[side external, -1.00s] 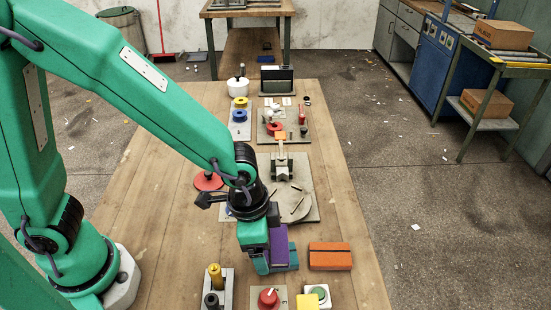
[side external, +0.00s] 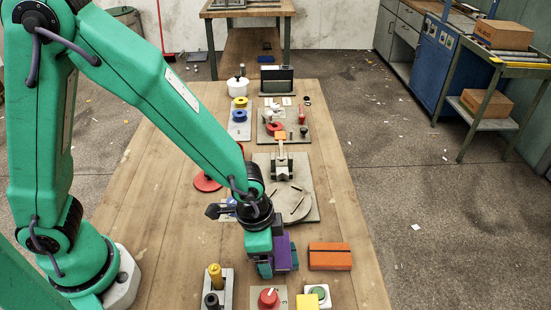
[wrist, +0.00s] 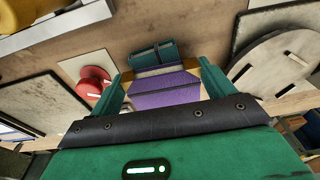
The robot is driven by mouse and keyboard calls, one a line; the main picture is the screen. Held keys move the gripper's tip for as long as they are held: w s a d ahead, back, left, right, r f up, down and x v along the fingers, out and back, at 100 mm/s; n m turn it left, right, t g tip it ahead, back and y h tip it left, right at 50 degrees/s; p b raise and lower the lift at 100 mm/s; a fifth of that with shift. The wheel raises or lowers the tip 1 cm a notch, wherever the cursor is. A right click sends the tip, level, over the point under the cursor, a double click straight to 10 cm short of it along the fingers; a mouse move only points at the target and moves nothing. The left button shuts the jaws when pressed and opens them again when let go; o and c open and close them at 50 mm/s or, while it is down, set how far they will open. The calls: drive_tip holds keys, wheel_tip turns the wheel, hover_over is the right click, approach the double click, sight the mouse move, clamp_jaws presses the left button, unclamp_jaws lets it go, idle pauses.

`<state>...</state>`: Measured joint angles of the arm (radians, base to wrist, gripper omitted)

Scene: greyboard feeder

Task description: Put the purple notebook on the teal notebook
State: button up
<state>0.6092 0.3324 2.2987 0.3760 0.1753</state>
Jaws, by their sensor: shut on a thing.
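My gripper (side external: 274,264) is shut on the purple notebook (side external: 282,254), low over the near part of the table. In the wrist view the purple notebook (wrist: 165,92) shows between the two green fingers (wrist: 162,88). The teal notebook (side external: 294,257) lies just behind and to the right of the purple one in the side view, mostly hidden by it. In the wrist view the teal notebook (wrist: 153,54) shows beyond the purple one's edge. I cannot tell whether the two notebooks touch.
An orange block-like item (side external: 330,256) lies close to the right. A red knob on a plate (side external: 268,298), a green button box (side external: 318,294) and a holder with a yellow cylinder (side external: 215,276) stand in front. A grey board with a disc (side external: 294,200) lies behind.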

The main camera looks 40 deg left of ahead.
drive_tip(key=shift+f, duration=0.1)
drive_tip(key=o, duration=0.9)
drive_tip(key=shift+s+a+r, duration=0.2)
drive_tip(key=shift+r, duration=1.8)
drive_tip(key=shift+s+a+r, duration=0.15)
drive_tip(key=shift+s+r, duration=0.05)
drive_tip(key=shift+r, duration=1.85)
drive_tip(key=shift+s+a+r, duration=0.2)
drive_tip(key=shift+r, duration=1.8)
drive_tip(key=shift+s+a+r+n+t+y, duration=0.15)
drive_tip(key=shift+s+a+r+n+t, duration=0.7)
drive_tip(key=shift+a+r+n, duration=1.6)
drive_tip(key=shift+s+a+r+n+t+y, duration=0.2)
drive_tip(key=shift+s+a+r+n+t, duration=0.65)
drive_tip(key=shift+a, duration=3.15)
drive_tip(key=shift+s+a+r+n+t+y, duration=0.15)
drive_tip(key=shift+s+a+r+n+t, duration=0.25)
drive_tip(key=shift+s+a+r+n, duration=1.55)
